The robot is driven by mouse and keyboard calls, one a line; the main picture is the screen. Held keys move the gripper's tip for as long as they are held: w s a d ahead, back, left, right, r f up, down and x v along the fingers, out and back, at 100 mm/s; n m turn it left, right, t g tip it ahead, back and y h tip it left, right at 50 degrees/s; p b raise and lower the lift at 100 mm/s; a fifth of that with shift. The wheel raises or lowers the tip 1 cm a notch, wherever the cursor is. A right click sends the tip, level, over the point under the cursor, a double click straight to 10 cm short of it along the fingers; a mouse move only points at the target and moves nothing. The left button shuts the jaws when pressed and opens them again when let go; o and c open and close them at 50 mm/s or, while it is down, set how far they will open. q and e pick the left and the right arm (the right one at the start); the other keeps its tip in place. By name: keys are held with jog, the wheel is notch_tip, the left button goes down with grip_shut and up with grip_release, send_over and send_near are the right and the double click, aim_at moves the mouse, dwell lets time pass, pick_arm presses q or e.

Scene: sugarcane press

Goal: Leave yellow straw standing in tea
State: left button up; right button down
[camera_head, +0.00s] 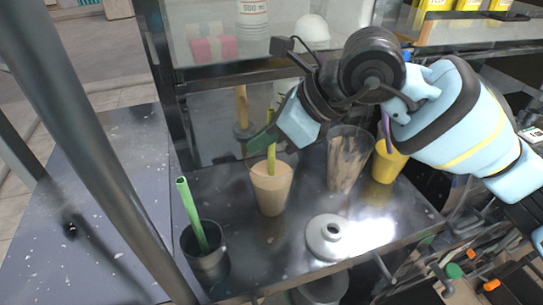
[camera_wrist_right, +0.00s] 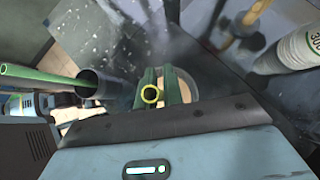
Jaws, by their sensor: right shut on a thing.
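The tea (camera_head: 270,190) is a tan drink in a clear cup near the middle of the metal counter. The yellow straw (camera_head: 271,160) is upright, its lower end within the cup's mouth at the tea surface; I cannot tell how deep it reaches. My right gripper (camera_head: 265,140) is above the cup, its green fingers shut on the straw's upper part. In the right wrist view, the straw's round open end (camera_wrist_right: 151,94) shows between the fingers (camera_wrist_right: 165,92), with the tan tea (camera_wrist_right: 186,90) behind them. My left gripper is not in view.
A dark cup (camera_head: 206,262) with a green straw (camera_head: 192,213) stands at front left. A streaked clear cup (camera_head: 346,160) and a yellow cup (camera_head: 388,163) stand to the right. A round metal lid (camera_head: 329,238) lies in front. A post crosses the left side.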

jog(key=c, duration=1.5)
grip_release()
jog(key=shift+o, duration=0.2)
jog(key=shift+r, duration=0.1)
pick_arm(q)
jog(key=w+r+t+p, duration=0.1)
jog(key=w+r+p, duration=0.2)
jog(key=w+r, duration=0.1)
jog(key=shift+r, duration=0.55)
pick_arm(e)
notch_tip(320, 180, up, 7)
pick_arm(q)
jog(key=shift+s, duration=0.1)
